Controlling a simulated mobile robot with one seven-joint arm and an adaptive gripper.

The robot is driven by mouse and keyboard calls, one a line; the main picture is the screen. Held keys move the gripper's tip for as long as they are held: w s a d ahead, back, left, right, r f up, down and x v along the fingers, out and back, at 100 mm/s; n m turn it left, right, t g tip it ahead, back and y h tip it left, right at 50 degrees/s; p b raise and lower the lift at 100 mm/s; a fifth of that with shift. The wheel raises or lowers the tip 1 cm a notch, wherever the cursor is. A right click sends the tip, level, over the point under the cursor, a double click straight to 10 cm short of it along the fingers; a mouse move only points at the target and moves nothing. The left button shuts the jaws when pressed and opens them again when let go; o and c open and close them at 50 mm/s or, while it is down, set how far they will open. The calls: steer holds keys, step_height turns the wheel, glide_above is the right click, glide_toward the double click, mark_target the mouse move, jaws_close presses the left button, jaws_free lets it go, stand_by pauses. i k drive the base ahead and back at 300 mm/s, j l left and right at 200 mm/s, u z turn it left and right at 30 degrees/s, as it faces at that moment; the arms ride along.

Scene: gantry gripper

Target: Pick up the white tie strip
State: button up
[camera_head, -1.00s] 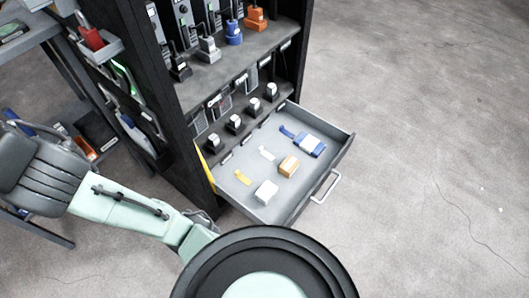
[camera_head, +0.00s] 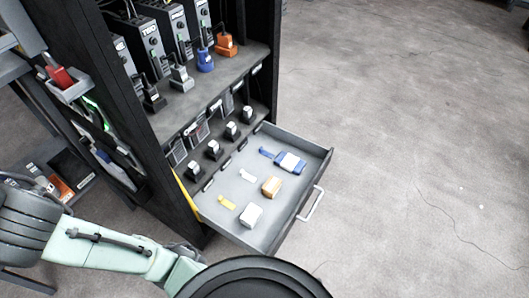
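The white tie strip (camera_head: 247,176) is a small pale piece lying flat in the open drawer (camera_head: 236,233), near its middle. A yellow strip (camera_head: 227,202) lies to its lower left and a blue strip (camera_head: 266,153) to its upper right. A white block (camera_head: 251,215), an orange-tan block (camera_head: 271,187) and a blue-and-white block (camera_head: 290,162) lie along the drawer's front side. My arm crosses the lower left of the view, apart from the drawer. My gripper is not visible.
The drawer sticks out of a black cabinet (camera_head: 152,165), with a handle (camera_head: 311,205) on its front. Shelves above hold chargers and devices, including an orange one (camera_head: 226,45). A side rack holds a red item (camera_head: 62,78). The floor (camera_head: 420,120) at right is clear.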

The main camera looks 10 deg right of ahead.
mark_target(246, 176)
steer(key=k+j+z, duration=0.4)
steer(key=j, duration=0.4)
steer(key=k+j+z, duration=0.4)
steer(key=j, duration=0.35)
steer(key=k+j+z, duration=0.4)
steer(key=k+j, duration=0.15)
steer(key=i, duration=1.5)
